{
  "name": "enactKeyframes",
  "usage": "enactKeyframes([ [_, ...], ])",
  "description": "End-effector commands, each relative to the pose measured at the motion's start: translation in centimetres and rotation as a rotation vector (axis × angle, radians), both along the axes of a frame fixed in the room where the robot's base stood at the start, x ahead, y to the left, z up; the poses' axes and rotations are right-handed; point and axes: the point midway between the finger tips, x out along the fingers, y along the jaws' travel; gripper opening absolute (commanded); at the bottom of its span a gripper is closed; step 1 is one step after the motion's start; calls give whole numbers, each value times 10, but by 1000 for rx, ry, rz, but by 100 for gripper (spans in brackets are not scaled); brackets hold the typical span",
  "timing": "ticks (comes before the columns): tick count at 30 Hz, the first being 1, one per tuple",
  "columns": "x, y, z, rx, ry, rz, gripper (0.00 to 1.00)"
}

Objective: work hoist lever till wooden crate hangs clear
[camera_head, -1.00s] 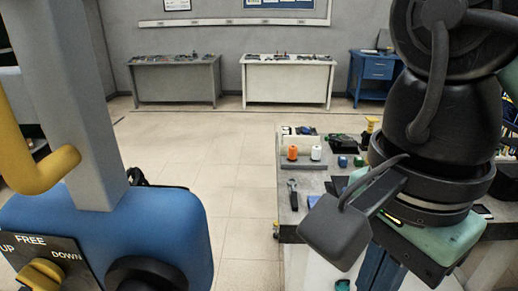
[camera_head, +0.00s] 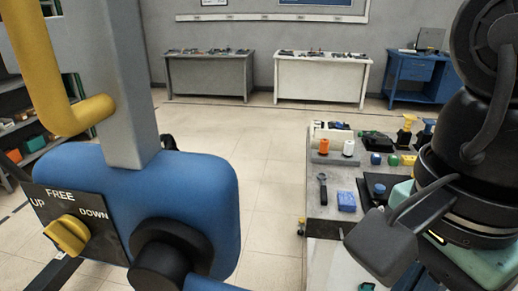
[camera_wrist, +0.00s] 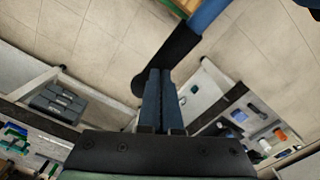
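The hoist's blue housing (camera_head: 195,195) fills the lower left of the head view. Its plate reads UP, FREE and DOWN around a yellow knob (camera_head: 67,236); I cannot tell the knob's setting. A black hub (camera_head: 165,250) sits on the housing, with part of the blue lever (camera_head: 208,284) at the bottom edge. A yellow hook-like bar (camera_head: 62,105) is above. In the wrist view my gripper (camera_wrist: 160,72) has its fingers together, with nothing visible between them. The lever's black grip (camera_wrist: 172,57) lies just beyond the fingertips; contact is unclear.
A workbench (camera_head: 322,203) with tools and spools stands at right, partly behind my arm. Grey (camera_head: 210,77), white (camera_head: 320,80) and blue (camera_head: 410,78) tables line the back wall. The tiled floor between (camera_head: 235,120) is clear.

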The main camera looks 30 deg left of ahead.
Motion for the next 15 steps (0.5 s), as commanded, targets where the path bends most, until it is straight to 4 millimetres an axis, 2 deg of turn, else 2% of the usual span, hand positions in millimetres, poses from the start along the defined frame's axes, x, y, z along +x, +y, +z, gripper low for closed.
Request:
enactKeyframes([
  [7,-2,4,-22,-1,2,1,0],
  [11,-2,4,-11,-1,2,1,0],
  [15,-1,3,15,1,1,1,0],
])
